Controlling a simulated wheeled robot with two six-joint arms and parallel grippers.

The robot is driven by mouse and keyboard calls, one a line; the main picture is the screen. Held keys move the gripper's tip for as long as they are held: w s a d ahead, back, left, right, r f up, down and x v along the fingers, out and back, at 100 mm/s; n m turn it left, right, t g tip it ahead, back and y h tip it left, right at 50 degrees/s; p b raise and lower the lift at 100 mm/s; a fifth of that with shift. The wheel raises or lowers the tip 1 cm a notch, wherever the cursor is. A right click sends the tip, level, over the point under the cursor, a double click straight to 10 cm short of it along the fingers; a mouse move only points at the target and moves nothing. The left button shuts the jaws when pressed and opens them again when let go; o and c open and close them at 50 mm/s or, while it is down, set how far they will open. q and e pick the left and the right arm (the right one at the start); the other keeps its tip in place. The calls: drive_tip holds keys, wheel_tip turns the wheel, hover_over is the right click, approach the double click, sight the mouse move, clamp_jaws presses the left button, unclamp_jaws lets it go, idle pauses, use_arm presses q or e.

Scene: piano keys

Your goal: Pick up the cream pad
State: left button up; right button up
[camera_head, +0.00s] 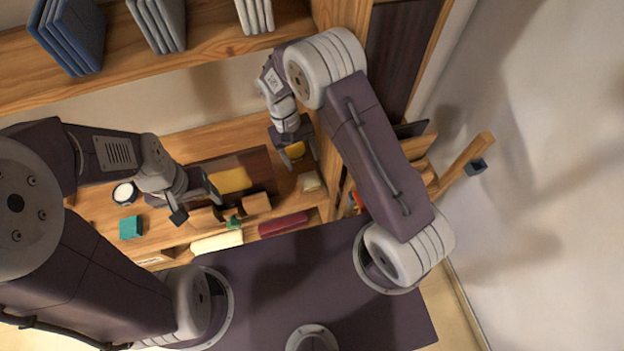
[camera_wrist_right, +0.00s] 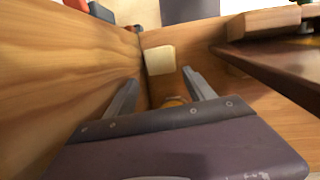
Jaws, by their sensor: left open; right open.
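A small cream pad (camera_head: 309,181) lies on the wooden shelf against the right-hand upright. In the right wrist view the cream pad (camera_wrist_right: 160,60) lies beyond my fingertips, in line with the gap between them and apart from them. My right gripper (camera_head: 300,164) is open above and just behind the pad; its fingers also show in the wrist view (camera_wrist_right: 160,78). A yellow-orange thing (camera_wrist_right: 175,101) shows between the fingers, partly hidden by the gripper body. My left gripper (camera_head: 196,203) is open over the shelf, left of the brown board, and holds nothing that I can see.
A wooden wall (camera_wrist_right: 60,70) stands close left of my right gripper. A dark brown board (camera_head: 262,165) with a yellow patch lies on the shelf. A teal block (camera_head: 131,228), a round white-topped item (camera_head: 124,193), a long cream piece (camera_head: 216,242) and a dark red piece (camera_head: 283,224) lie nearby.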

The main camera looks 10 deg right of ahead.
sight(308, 179)
drive_tip(key=x, duration=0.1)
drive_tip(key=p+x, duration=0.1)
drive_tip(key=shift+s+a+f, duration=0.2)
drive_tip(key=shift+s+f, duration=0.1)
drive_tip(key=shift+f, duration=0.1)
drive_tip(key=shift+d+f, duration=0.1)
drive_tip(key=shift+f, duration=0.35)
drive_tip(key=shift+s+d+f+p, duration=0.2)
drive_tip(key=shift+f+p, duration=0.1)
drive_tip(key=shift+p, duration=0.2)
drive_tip(key=p+x, duration=0.1)
drive_tip(key=x, duration=0.3)
drive_tip(key=shift+s, duration=0.2)
drive_tip(key=shift+f, duration=0.2)
drive_tip(key=c, duration=1)
